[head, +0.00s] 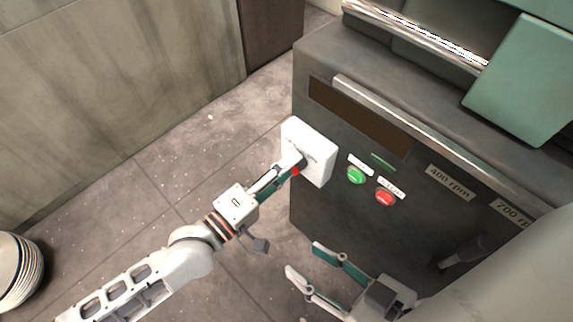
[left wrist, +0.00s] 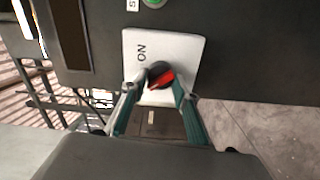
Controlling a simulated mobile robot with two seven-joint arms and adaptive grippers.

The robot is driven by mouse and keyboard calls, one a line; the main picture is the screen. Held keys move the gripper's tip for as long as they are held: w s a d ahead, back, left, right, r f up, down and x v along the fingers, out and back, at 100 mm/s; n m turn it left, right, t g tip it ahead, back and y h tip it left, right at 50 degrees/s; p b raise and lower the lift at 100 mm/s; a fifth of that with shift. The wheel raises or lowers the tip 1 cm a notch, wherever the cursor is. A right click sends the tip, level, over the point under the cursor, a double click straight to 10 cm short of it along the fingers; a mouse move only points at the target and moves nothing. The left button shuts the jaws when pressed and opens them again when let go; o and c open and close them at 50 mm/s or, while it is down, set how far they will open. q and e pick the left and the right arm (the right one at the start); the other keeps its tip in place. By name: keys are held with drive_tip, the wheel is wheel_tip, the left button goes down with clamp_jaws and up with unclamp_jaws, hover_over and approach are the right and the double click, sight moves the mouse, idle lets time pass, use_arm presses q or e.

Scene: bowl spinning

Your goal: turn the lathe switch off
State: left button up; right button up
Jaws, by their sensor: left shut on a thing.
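The lathe switch is a black knob with a red mark on a white plate (head: 314,150) at the left of the lathe's dark front panel. In the left wrist view the knob (left wrist: 160,71) sits between my fingertips, and the plate (left wrist: 188,50) carries the word ON beside it. My left gripper (head: 296,163) is shut on the knob and partly hides it in the head view. The knob's exact pointing direction is hard to tell. My right gripper (head: 313,264) is open and empty, below the panel's buttons and apart from the lathe.
A green button (head: 356,175) and a red button (head: 385,198) are right of the switch plate. Speed labels (head: 450,182) and a dark lever (head: 466,252) are farther right. A stack of white dishes (head: 20,270) stands at the left edge. Floor between is clear.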

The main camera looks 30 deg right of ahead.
use_arm(q)
drive_tip(key=shift+f+n, duration=0.15)
drive_tip(key=shift+n, duration=0.45)
use_arm(e)
drive_tip(key=shift+s+a+f, duration=0.15)
drive_tip(key=shift+s+a, duration=0.1)
drive_tip(key=shift+a, duration=0.1)
use_arm(q)
drive_tip(key=o, duration=1.1)
drive_tip(key=shift+c, duration=0.2)
drive_tip(key=shift+a, duration=0.1)
use_arm(e)
drive_tip(key=shift+d, duration=0.1)
use_arm(q)
drive_tip(key=v, duration=1.2)
